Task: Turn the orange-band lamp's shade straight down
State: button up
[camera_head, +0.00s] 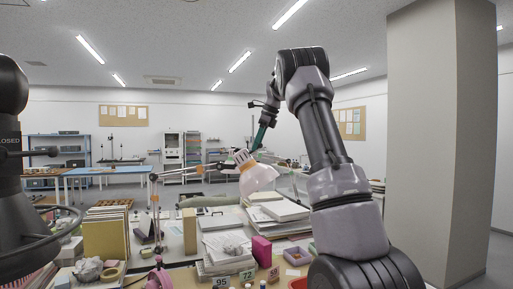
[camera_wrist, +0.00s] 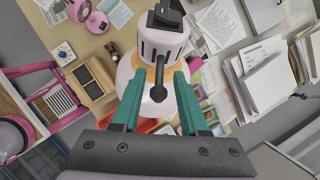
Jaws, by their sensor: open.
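The orange-band lamp's pale shade (camera_head: 258,179) hangs from a jointed lamp arm (camera_head: 190,171) that reaches in from the left above the cluttered table. The shade is tilted, its wide end toward the lower right and its capped neck toward the upper left. In the wrist view its white slotted housing (camera_wrist: 162,42) and part of the orange band show beyond my fingers. My gripper (camera_head: 258,148) is at the neck from above; in the wrist view my gripper (camera_wrist: 160,78) is open, its teal fingers either side of a grey rod with a rounded end. Contact is unclear.
Paper stacks (camera_head: 280,211) lie right of and below the shade. Upright folders (camera_head: 106,235) stand at the left, and a magenta box (camera_head: 262,250) stands at the front. A pink lamp (camera_wrist: 82,12) and a pink-framed item (camera_wrist: 55,92) show in the wrist view. The table has little free room.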

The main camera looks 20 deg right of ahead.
jog(key=shift+w+a+f, duration=0.1)
jog(key=shift+a+f, duration=0.05)
jog(key=shift+f, duration=0.4)
grip_shut()
dwell(1.1)
